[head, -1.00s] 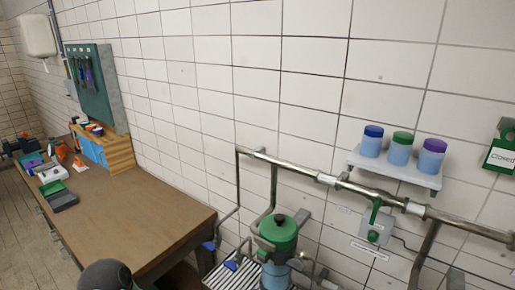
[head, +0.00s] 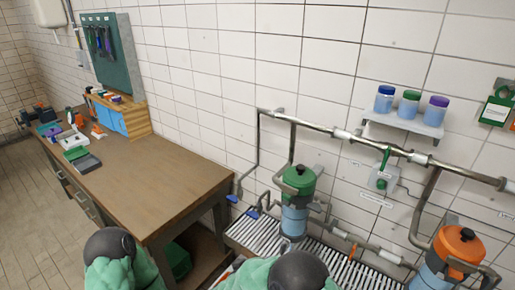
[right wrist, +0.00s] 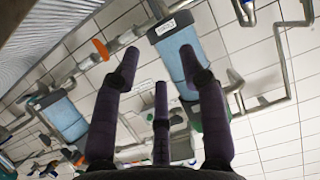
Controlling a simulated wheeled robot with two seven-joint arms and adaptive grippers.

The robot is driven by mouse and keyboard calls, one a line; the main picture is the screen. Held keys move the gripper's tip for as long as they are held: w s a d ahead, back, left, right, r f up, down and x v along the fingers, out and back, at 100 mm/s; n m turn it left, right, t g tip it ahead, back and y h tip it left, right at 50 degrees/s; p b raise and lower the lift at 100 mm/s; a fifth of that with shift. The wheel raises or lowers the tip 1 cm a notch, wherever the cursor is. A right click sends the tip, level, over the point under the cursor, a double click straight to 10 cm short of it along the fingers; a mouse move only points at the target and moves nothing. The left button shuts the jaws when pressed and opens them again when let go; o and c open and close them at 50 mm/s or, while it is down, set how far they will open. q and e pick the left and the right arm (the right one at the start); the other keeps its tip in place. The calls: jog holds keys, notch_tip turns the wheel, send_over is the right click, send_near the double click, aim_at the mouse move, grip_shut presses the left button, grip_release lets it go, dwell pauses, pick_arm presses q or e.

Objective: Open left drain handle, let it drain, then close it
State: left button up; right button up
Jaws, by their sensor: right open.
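A blue drain handle (head: 232,198) sits at the lower end of the left pipe in the head view. A second blue handle (head: 252,213) is close beside it, left of the green-lidded tank (head: 297,190). I cannot tell which one is the left drain handle. My right gripper (right wrist: 158,65) is open and empty in the right wrist view, its three dark fingers spread below a labelled blue tank (right wrist: 178,52). That view looks upside down. My left gripper is out of view.
A slatted metal grate (head: 322,252) lies under the tanks. An orange-lidded tank (head: 457,245) stands at the right. A wooden workbench (head: 150,190) fills the left. A shelf (head: 402,125) with jars hangs above a steel pipe (head: 315,126).

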jog(key=s+d+f+n+g+y+b, duration=0.1)
jog(key=d+f+g+y, duration=0.2)
jog(key=f, duration=0.5)
jog(key=s+d+f+n+y, duration=0.1)
jog(key=d+f+n+y, duration=0.2)
jog(key=f, duration=0.5)
pick_arm(q)
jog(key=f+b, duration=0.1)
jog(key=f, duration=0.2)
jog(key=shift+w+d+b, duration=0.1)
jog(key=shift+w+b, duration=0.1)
jog(key=shift+b, duration=0.15)
pick_arm(e)
jog(key=s+d+f+g+y, duration=0.1)
jog(key=s+f+g+y, duration=0.1)
jog(key=s, duration=0.9)
jog(key=s+d+f+g+y, duration=0.2)
jog(key=s+f+g, duration=0.3)
jog(key=s, duration=0.6)
jog(key=shift+s+d+g+y, duration=0.15)
jog(key=shift+s+g+y, duration=0.2)
jog(key=shift+y, duration=0.35)
jog(key=shift+w, duration=0.1)
